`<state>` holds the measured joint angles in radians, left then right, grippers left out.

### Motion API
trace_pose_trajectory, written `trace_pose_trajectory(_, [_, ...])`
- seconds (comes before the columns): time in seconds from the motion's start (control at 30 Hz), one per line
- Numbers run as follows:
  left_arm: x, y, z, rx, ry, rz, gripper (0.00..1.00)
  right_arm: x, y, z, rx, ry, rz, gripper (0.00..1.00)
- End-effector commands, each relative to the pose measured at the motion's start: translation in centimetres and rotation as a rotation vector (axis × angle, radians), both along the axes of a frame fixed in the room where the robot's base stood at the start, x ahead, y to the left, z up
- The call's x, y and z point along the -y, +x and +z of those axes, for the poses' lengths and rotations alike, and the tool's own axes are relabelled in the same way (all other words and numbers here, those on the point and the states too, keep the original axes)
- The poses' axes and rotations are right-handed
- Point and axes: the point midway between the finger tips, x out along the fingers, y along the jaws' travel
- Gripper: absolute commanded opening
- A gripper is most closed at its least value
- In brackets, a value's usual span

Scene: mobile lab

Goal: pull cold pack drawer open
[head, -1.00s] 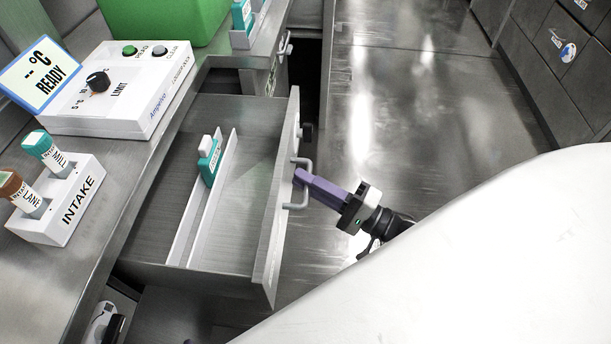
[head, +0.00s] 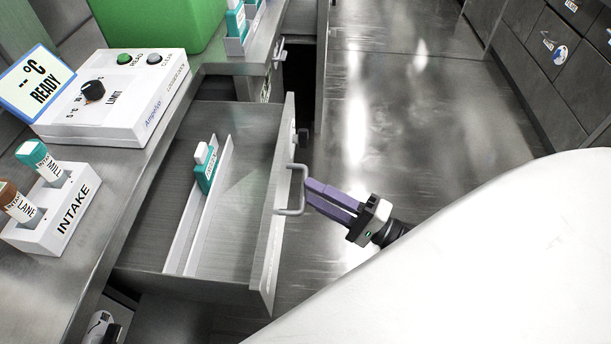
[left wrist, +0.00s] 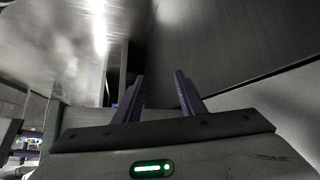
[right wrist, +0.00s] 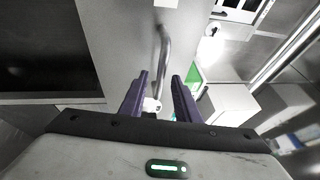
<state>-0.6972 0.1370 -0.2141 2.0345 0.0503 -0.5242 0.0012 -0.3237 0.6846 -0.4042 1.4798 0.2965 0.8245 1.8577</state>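The cold pack drawer (head: 215,238) stands pulled out from under the bench in the head view, its inside showing. A teal pack with a white cap (head: 205,168) stands inside beside a divider. The drawer's grey bar handle (head: 292,190) is on its front face; it also shows in the right wrist view (right wrist: 163,58). My right gripper (head: 307,190) is open, its purple fingers apart and just off the handle, with nothing between them. In the left wrist view my left gripper (left wrist: 160,85) is open and empty; it is not in the head view.
Clear metal floor (head: 400,110) lies right of the drawer.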

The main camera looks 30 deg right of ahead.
Motion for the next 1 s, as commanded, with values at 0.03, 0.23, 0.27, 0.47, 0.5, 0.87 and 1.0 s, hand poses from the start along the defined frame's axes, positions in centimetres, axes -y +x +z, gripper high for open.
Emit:
trace_pose_trajectory(0.03, [0.0, 0.0, 0.0, 0.000, 0.000, 0.000, 0.37, 0.6, -1.1, -0.3, -0.005, -0.003, 0.000, 0.29])
trace_pose_trajectory(0.23, [0.0, 0.0, 0.0, 0.000, 0.000, 0.000, 0.37, 2.4, -4.3, -0.9, -0.003, -0.003, -0.001, 0.29])
trace_pose_trajectory(0.27, [0.0, 0.0, 0.0, 0.001, 0.000, 0.000, 0.37, 2.6, -4.6, -1.0, -0.002, -0.002, -0.001, 0.29])
trace_pose_trajectory(0.47, [0.0, 0.0, 0.0, 0.001, 0.000, 0.000, 0.37, 3.4, -6.1, -1.2, 0.001, -0.002, 0.000, 0.29])
trace_pose_trajectory(0.5, [0.0, 0.0, 0.0, 0.001, 0.000, 0.000, 0.37, 3.5, -6.2, -1.2, 0.001, -0.002, 0.000, 0.29])
trace_pose_trajectory(0.87, [0.0, 0.0, 0.0, 0.001, 0.000, 0.000, 0.37, 3.5, -6.2, -1.2, 0.002, -0.001, 0.000, 0.29])
trace_pose_trajectory(1.0, [0.0, 0.0, 0.0, 0.001, 0.000, 0.000, 0.37, 3.5, -6.2, -1.2, 0.002, -0.001, 0.000, 0.29])
